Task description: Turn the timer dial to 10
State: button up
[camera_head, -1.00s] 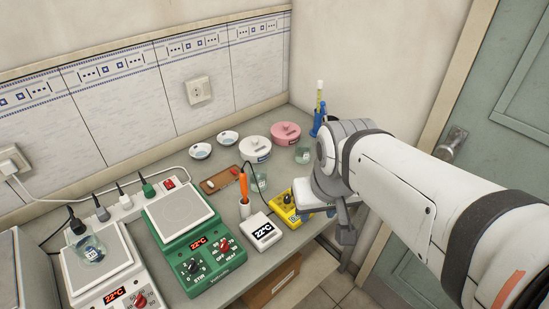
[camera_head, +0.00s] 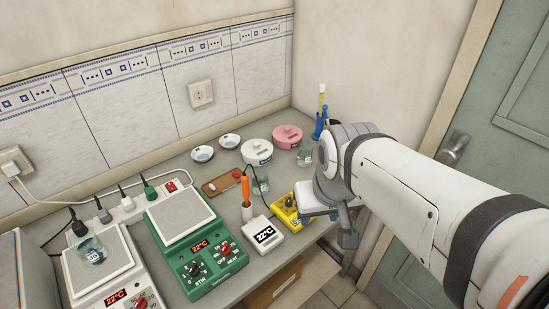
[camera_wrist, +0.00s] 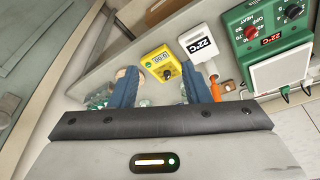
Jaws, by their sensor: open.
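The yellow timer (camera_head: 286,208) stands at the front edge of the bench, with a dark dial (camera_head: 289,201) on its face. In the wrist view the timer (camera_wrist: 158,60) shows a small display and its dark dial (camera_wrist: 170,74). My gripper (camera_wrist: 160,78) is open and empty, and its two blue fingers lie on either side of the dial in that view. In the head view my gripper (camera_head: 332,215) is just right of the timer, and its wrist hides part of the timer's right side. I cannot read the dial setting. No contact shows.
A white 22°C thermometer unit (camera_head: 264,233) and an orange-handled tool in a holder (camera_head: 246,205) stand left of the timer. A green hotplate (camera_head: 200,255) is further left. Beakers, a pink container (camera_head: 287,135) and a white container (camera_head: 257,152) stand behind.

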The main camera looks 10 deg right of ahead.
jog(key=n+g+h+p, duration=0.3)
jog(key=n+g+h, duration=0.15)
jog(key=n, duration=0.85)
send_over(286, 201)
jog(key=w+a, duration=0.1)
jog(key=a, duration=0.1)
notch_tip(286, 201, down, 12)
jog(key=shift+g, duration=0.35)
jog(key=x, duration=0.4)
jog(key=p+x, duration=0.1)
jog(key=x, duration=0.2)
jog(key=shift+w+a+f, duration=0.15)
jog(key=shift+a+f, duration=0.1)
jog(key=shift+a, duration=0.05)
grip_shut()
jog(key=shift+y, duration=0.25)
